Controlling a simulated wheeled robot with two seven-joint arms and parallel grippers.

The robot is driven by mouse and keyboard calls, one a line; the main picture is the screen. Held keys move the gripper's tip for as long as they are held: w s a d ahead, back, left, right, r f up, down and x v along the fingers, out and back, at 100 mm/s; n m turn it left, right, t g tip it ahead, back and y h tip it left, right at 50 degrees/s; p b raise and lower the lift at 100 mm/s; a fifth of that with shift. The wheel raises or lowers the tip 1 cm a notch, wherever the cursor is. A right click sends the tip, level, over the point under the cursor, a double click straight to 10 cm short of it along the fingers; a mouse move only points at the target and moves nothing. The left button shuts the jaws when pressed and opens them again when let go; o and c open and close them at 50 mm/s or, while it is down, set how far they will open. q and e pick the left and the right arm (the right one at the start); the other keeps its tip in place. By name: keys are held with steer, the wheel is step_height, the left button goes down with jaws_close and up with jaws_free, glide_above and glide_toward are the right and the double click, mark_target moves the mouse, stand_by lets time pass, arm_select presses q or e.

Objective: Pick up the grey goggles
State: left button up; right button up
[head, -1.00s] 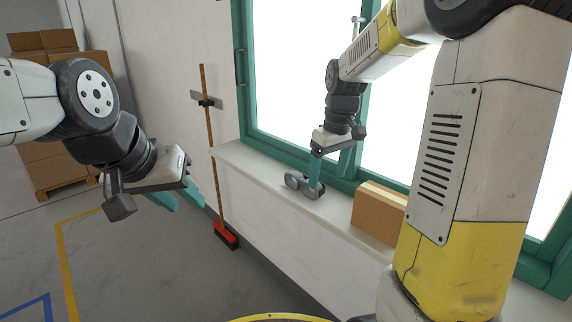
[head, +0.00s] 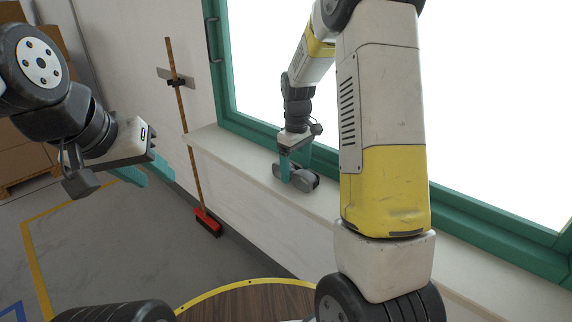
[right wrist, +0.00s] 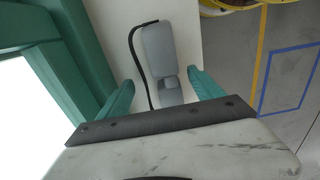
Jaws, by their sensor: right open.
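The grey goggles (head: 300,178) rest on the white window sill in the head view, with their dark strap at the right. In the right wrist view the goggles (right wrist: 158,55) lie lengthwise, and their near end is between the two teal fingers. My right gripper (head: 294,168) is open around the goggles, with a finger on each side. In the wrist view the right gripper (right wrist: 158,92) shows gaps between its fingers and the goggles. My left gripper (head: 148,178) is open and empty, over the floor at the left.
The window sill (head: 235,156) runs along a green-framed window (head: 262,125). A red broom (head: 207,224) leans on the wall. Cardboard boxes (head: 22,150) stand on a pallet at far left. A round wooden top (head: 245,302) is at the bottom. The floor between is clear.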

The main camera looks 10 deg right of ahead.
steer(key=shift+f, duration=0.9)
steer(key=shift+c, duration=0.5)
steer(key=c, duration=1.4)
steer(key=shift+o, duration=0.2)
steer(key=shift+r, duration=0.1)
